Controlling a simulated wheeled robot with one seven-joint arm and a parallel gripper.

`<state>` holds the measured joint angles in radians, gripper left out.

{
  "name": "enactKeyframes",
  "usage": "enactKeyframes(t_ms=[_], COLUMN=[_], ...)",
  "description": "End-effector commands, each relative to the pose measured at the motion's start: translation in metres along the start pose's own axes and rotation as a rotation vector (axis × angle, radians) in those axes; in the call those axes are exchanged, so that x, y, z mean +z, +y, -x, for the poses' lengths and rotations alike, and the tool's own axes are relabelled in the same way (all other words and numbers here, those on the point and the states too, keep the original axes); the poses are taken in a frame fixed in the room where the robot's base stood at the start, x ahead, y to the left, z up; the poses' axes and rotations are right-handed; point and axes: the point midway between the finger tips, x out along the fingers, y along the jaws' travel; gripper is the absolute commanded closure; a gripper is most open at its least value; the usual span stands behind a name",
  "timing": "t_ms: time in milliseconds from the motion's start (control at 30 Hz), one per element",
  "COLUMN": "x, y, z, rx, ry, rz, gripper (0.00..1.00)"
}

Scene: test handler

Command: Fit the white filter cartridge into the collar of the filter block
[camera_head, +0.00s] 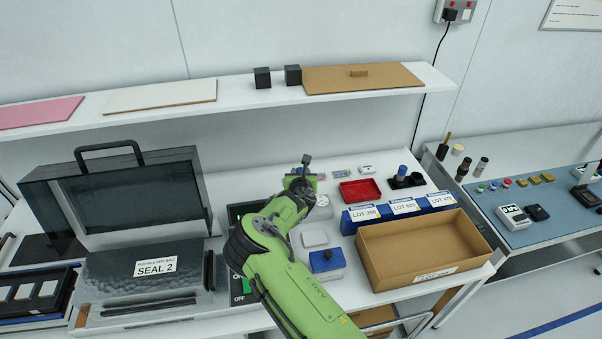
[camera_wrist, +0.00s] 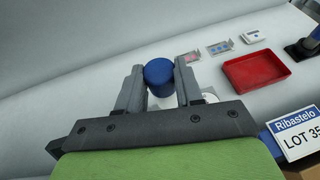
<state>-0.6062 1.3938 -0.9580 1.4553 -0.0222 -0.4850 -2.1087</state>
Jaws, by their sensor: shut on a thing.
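My gripper (camera_wrist: 158,82) is shut on a cylindrical piece with a blue top (camera_wrist: 158,70), held between both fingers. Something pale shows just below the blue top, so this may be the white filter cartridge; its lower end is hidden. In the head view my gripper (camera_head: 304,172) is at the back of the bench, largely hidden by my wrist. A blue block (camera_head: 327,261) with a dark round fitting on top sits in front, right of my arm; it may be the filter block, but I cannot make out a collar.
A red tray (camera_head: 361,191) and a black holder (camera_head: 405,182) with a blue-topped piece stand right of my gripper. Blue LOT bins (camera_head: 403,207) and a cardboard box (camera_head: 425,249) are further forward. An open dark case (camera_head: 120,206) stands left. A shelf (camera_head: 240,92) runs behind.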

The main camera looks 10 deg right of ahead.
Motion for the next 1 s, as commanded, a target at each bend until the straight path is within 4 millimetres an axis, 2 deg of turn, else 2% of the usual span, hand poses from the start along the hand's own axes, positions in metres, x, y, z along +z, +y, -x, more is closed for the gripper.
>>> enactKeyframes(t_ms=[500, 1000], x=[-0.051, -0.052], y=[-0.001, -0.001], z=[-0.021, -0.022], rx=[-0.001, -0.001], ry=[-0.001, -0.001], rz=[0.001, 0.000], gripper=[0.95, 0.95])
